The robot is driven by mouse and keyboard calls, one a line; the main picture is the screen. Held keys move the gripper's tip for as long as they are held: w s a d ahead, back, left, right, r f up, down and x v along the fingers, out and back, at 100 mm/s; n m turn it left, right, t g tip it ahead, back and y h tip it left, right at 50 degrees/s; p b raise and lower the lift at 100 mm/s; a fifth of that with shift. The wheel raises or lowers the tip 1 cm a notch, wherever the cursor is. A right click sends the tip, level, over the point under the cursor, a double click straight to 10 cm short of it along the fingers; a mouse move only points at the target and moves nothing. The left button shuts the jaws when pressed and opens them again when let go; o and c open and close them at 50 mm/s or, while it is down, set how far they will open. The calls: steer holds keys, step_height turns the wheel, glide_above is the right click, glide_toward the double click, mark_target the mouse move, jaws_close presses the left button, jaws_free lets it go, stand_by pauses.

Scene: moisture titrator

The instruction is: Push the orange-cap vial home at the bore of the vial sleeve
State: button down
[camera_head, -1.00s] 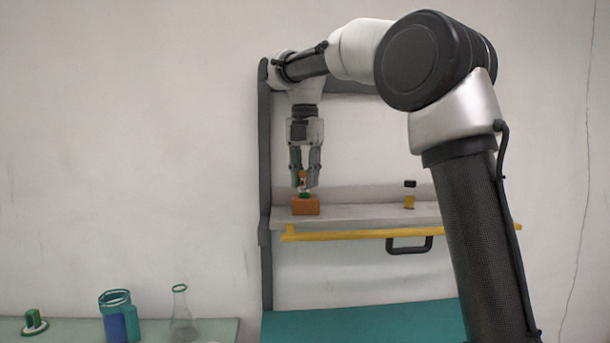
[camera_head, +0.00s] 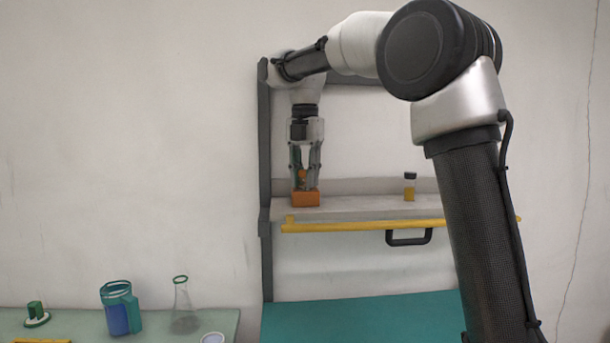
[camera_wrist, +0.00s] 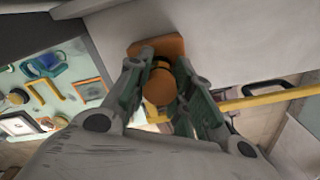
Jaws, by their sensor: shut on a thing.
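The orange-cap vial (camera_head: 302,176) is between the fingers of my gripper (camera_head: 305,181), which is shut on it. In the wrist view its round orange cap (camera_wrist: 159,88) shows between the two fingers. The vial sleeve, an orange block (camera_head: 306,199), sits on the shelf directly below the fingertips. The block also shows behind the cap in the wrist view (camera_wrist: 172,46). The vial looks upright, with its lower part hidden by the block and fingers. I cannot tell how deep it sits in the bore.
A dark-capped vial with yellow contents (camera_head: 409,190) stands to the right on the shelf (camera_head: 355,205). A yellow rail (camera_head: 360,226) and a dark handle (camera_head: 409,238) run along the shelf front. A blue-green jug (camera_head: 121,310) and a glass flask (camera_head: 183,308) stand on the lower left bench.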

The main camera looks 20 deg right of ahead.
steer(key=c, duration=1.2)
jaws_free()
steer(key=shift+o, duration=0.2)
steer(key=shift+r, duration=4)
steer(key=shift+f, duration=0.1)
